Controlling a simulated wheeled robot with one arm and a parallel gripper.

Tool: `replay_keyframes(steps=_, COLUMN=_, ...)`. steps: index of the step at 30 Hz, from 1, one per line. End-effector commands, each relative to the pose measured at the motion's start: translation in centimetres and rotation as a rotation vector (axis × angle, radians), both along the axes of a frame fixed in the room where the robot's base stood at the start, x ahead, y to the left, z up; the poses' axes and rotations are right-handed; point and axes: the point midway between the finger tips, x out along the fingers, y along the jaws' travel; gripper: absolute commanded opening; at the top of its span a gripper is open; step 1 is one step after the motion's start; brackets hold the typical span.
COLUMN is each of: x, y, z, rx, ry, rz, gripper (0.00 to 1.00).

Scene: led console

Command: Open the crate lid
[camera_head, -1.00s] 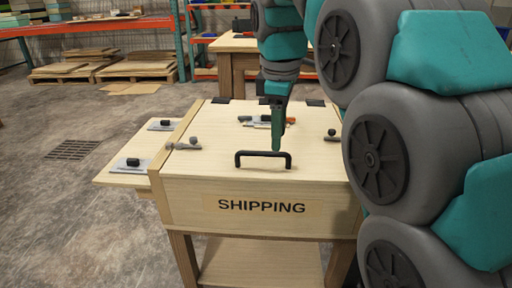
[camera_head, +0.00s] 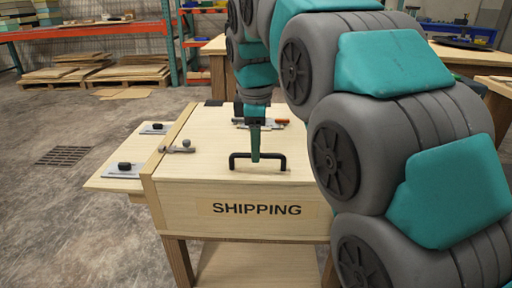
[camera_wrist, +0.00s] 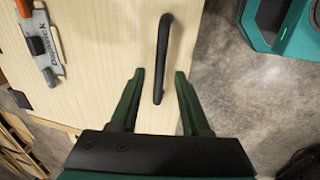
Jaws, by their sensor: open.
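The pale wooden crate lid (camera_head: 205,165) lies flat and shut on a crate whose front is marked SHIPPING. A black bar handle (camera_head: 240,155) is fixed near the lid's front edge; it also shows in the wrist view (camera_wrist: 163,45). My gripper (camera_head: 255,158) points down at the middle of the handle. In the wrist view my gripper (camera_wrist: 160,76) is open, with one finger on each side of the handle. I see no finger pressing on the bar, and the exact height gap cannot be told.
A grey tool with orange parts (camera_head: 272,122) lies on the lid behind the handle. A grey toggle piece (camera_head: 177,147) sits at the lid's left. A side shelf (camera_head: 105,183) with black-knobbed plates juts out left. Open floor lies further left.

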Motion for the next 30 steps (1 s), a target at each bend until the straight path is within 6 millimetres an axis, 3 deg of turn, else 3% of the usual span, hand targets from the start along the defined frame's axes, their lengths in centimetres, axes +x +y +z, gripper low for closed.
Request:
replay_keyframes(steps=13, x=0.22, y=0.00, z=-0.91, rx=0.001, ry=-0.002, rz=0.000, gripper=0.47)
replay_keyframes(steps=26, x=0.20, y=0.00, z=-0.92, rx=0.000, ry=-0.002, rz=0.000, gripper=0.00)
replay_keyframes(steps=30, x=0.20, y=0.00, z=-0.92, rx=0.001, ry=-0.001, rz=0.000, gripper=0.00)
